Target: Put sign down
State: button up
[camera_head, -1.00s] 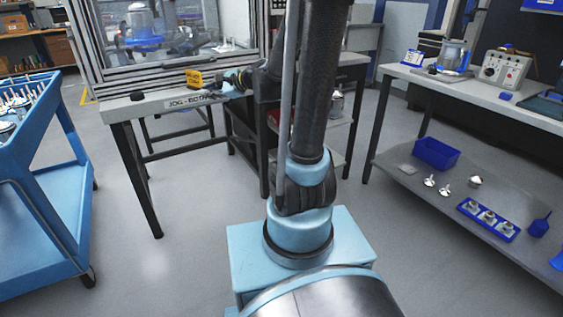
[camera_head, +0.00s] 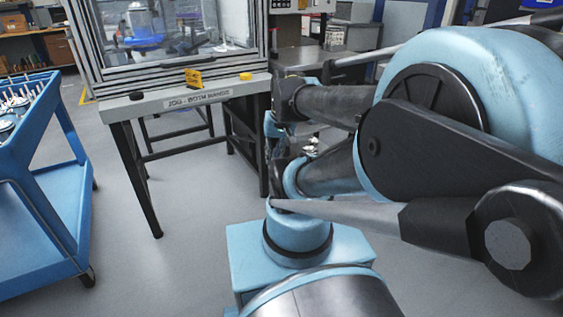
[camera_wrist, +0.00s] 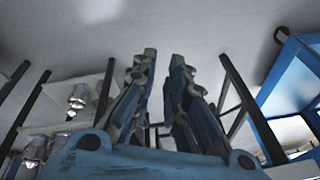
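A small yellow sign (camera_head: 193,78) with dark markings stands up, slightly tilted, on the grey bench ledge in front of the glazed enclosure in the head view. My gripper (camera_wrist: 164,58) shows in the wrist view with its two fingers apart and nothing between them. It is away from the sign, and the sign is not in the wrist view. In the head view my folded arm hides the gripper or leaves it hard to make out.
A small yellow block (camera_head: 245,76) sits on the ledge (camera_head: 150,107) right of the sign. A blue cart (camera_head: 45,210) with parts stands at the left. The wrist view shows metal parts (camera_wrist: 78,97) on a light shelf. Grey floor (camera_head: 180,270) is clear between cart and bench.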

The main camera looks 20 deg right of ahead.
jog(key=shift+n+g+h, duration=0.4)
jog(key=shift+n+h, duration=0.3)
jog(key=s+d, duration=0.1)
jog(key=s+d+f, duration=0.1)
jog(key=s, duration=0.1)
jog(key=shift+s+f, duration=0.1)
jog(key=shift+s, duration=0.1)
jog(key=shift+w+f, duration=0.2)
jog(key=shift+w, duration=0.3)
